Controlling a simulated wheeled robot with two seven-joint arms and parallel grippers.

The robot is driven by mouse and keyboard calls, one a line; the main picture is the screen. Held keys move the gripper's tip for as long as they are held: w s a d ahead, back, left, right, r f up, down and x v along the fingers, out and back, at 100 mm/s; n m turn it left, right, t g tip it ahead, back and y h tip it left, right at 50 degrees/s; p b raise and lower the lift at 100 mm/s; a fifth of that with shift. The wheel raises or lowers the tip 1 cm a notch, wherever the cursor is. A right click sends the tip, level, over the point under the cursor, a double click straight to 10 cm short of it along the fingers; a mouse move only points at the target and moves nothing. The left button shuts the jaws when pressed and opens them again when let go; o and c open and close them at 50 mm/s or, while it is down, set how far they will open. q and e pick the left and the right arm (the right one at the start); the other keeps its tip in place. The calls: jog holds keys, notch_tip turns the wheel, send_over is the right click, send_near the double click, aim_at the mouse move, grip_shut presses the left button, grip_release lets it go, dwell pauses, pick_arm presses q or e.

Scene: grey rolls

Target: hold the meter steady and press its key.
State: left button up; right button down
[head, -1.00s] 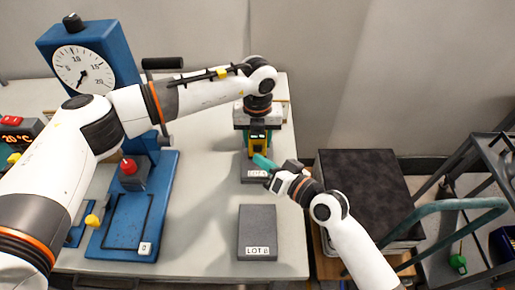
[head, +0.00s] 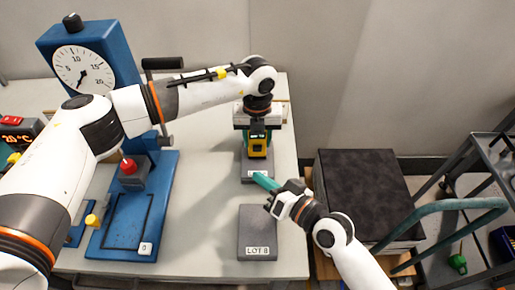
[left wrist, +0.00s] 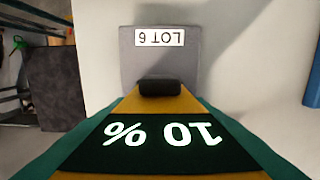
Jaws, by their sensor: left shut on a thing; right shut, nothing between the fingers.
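The meter (head: 258,146) is yellow and green with a dark face. My left gripper (head: 257,125) is shut on it from above, at the far grey block. In the left wrist view the meter's screen (left wrist: 162,136) reads "10 %", upside down, with a black part (left wrist: 160,88) at the meter's far end. I cannot tell whether that part is the key. My right gripper (head: 264,181), with teal fingers, is shut and empty. It is below the meter in the head view, apart from it, by the far block's label.
The far grey block (head: 257,164) and a near labelled grey block (head: 258,225) lie on the pale table (head: 190,225). A blue dial stand (head: 165,180) stands at left. A black-topped box (head: 360,190) and a trolley with a green rail (head: 440,215) are at right.

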dwell(0.4)
pick_arm(q)
jog(key=o, duration=1.2)
